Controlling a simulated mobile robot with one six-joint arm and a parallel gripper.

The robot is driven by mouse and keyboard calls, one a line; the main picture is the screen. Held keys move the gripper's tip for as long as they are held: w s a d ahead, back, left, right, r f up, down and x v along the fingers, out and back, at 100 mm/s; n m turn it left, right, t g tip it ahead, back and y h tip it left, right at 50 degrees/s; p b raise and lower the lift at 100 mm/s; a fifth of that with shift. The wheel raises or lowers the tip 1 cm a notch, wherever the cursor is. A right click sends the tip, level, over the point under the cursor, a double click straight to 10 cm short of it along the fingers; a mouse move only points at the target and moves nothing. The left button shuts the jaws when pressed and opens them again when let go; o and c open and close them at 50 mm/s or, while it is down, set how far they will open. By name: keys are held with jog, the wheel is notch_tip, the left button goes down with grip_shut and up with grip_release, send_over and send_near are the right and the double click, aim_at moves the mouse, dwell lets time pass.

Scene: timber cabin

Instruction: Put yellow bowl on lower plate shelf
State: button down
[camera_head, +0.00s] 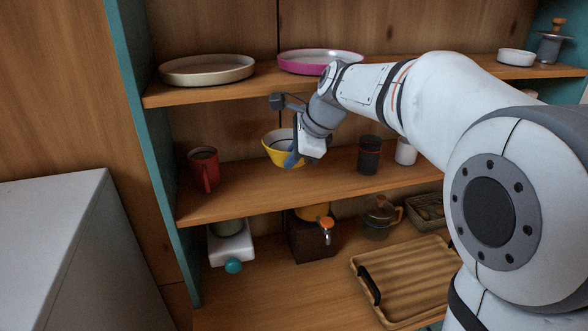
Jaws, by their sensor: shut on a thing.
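The yellow bowl (274,148) has a white inside and is tilted slightly at the middle shelf. My gripper (293,157) is shut on its right side, at the rim. The bowl looks close above the middle shelf; I cannot tell whether it touches. The upper shelf (262,88) holds a cream plate (207,70) at the left and a pink-rimmed plate (318,61) right of it, partly behind my arm. The middle shelf (250,198) lies below these plates.
A red mug (204,170) stands left of the bowl, a dark cup (369,155) and a white cup (405,152) right. The bottom level holds a scale (231,243), a coffee grinder (311,236), a glass pot (381,218) and a wooden tray (405,280). The teal side panel (150,130) bounds the left.

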notch_tip(320, 180, down, 5)
jog(key=shift+s+f+p, duration=0.1)
jog(key=shift+s+p, duration=0.05)
jog(key=shift+p, duration=0.15)
jog(key=shift+w+f, duration=0.2)
jog(key=shift+f, duration=0.1)
jog(key=shift+f, duration=0.1)
jog(key=c, duration=1.6)
grip_release()
jog(key=shift+f, duration=0.1)
